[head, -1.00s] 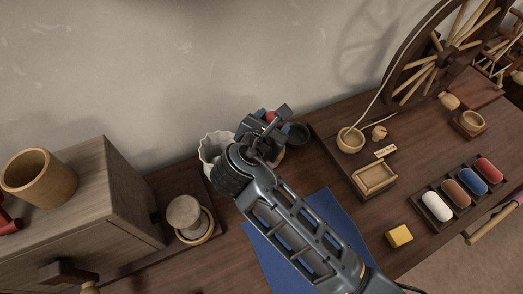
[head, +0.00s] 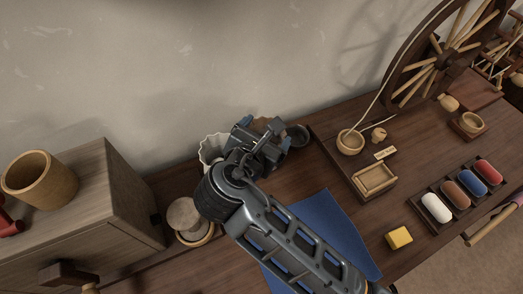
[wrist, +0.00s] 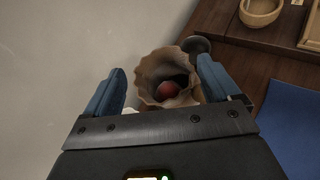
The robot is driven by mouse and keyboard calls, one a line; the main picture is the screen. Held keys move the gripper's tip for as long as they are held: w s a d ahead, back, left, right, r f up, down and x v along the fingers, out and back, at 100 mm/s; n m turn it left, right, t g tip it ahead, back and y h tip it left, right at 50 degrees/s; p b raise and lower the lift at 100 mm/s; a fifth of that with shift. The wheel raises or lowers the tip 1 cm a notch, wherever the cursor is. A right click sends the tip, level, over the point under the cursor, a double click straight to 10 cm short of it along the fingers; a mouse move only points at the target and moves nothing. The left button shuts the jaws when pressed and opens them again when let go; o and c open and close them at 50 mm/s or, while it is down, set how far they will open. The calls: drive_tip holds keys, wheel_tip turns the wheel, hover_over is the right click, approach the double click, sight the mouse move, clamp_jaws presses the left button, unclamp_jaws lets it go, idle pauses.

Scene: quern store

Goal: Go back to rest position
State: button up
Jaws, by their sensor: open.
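My gripper (head: 265,134) is above the back of the bench, its two blue fingers apart. In the wrist view the open gripper (wrist: 162,72) has nothing clamped between its fingers. Beyond the fingers stands a brown vessel with a wavy rim (wrist: 160,68), and a red ball (wrist: 168,90) shows inside its mouth. In the head view my gripper and wrist hide most of that area, and the ball is not visible there.
A white scalloped pot (head: 211,150) stands just left of my gripper. A small dark dish (head: 299,134) is to its right. A lidded jar (head: 186,216) and a wooden cabinet (head: 90,205) are at left. A blue cloth (head: 340,229) lies under my arm; a yellow block (head: 399,237) is right.

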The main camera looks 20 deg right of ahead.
drive_tip(key=shift+v, duration=1.3)
drive_tip(key=shift+s+f, duration=0.1)
drive_tip(key=s+d+f+m+t+y, duration=0.15)
drive_tip(key=s+f+m+y, duration=0.25)
drive_tip(key=s, duration=0.4)
drive_tip(key=s+d+f+m+y, duration=0.25)
drive_tip(key=s+f+m, duration=0.2)
drive_tip(key=s, duration=0.35)
drive_tip(key=s+d+r+m+t+y, duration=0.2)
drive_tip(key=s+r+m+t, duration=0.2)
drive_tip(key=s+r+m, duration=1.1)
drive_tip(key=shift+s+r, duration=0.15)
drive_tip(key=shift+s, duration=0.6)
drive_tip(key=shift+y, duration=0.25)
drive_tip(key=shift+c, duration=0.2)
